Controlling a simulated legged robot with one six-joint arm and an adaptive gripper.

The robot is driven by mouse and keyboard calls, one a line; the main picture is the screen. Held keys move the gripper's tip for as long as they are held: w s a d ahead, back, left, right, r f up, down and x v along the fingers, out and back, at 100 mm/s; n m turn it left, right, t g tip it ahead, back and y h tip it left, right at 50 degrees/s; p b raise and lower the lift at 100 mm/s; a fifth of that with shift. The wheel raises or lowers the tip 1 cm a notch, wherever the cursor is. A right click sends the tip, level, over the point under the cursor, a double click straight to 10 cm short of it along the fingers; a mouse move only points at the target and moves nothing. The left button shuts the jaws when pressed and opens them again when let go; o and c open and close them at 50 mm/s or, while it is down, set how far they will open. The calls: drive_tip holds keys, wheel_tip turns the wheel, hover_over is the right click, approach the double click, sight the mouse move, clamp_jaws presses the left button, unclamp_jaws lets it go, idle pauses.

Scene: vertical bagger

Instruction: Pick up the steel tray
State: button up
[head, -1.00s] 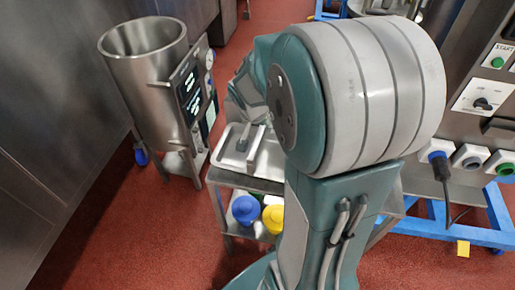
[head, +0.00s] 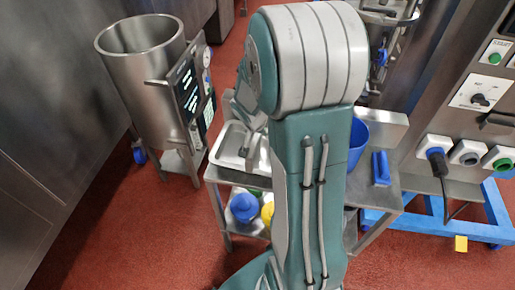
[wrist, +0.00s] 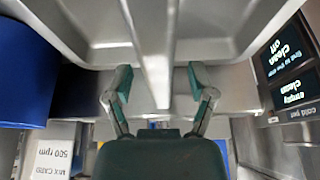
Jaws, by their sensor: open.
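The steel tray (head: 224,158) lies on the top of a steel cart, left of my arm in the head view. My arm hides its right side. My gripper (head: 250,150) is over the tray there, partly hidden by my own arm. In the wrist view my gripper (wrist: 159,84) shows its two fingers spread apart with nothing held between them. The tray (wrist: 215,28) fills the top of that view, with a ridge running down its middle between the fingers. I cannot tell whether the fingers touch it.
A blue bucket (head: 358,140) and a blue-handled item (head: 381,168) are on the cart's right side. Blue (head: 244,208) and yellow (head: 267,213) items sit on its lower shelf. A steel vessel (head: 143,55) stands at left, a control panel (head: 470,110) at right. Red floor is clear front-left.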

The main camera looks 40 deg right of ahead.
drive_tip(key=shift+f, duration=0.25)
idle(0.4)
clamp_jaws()
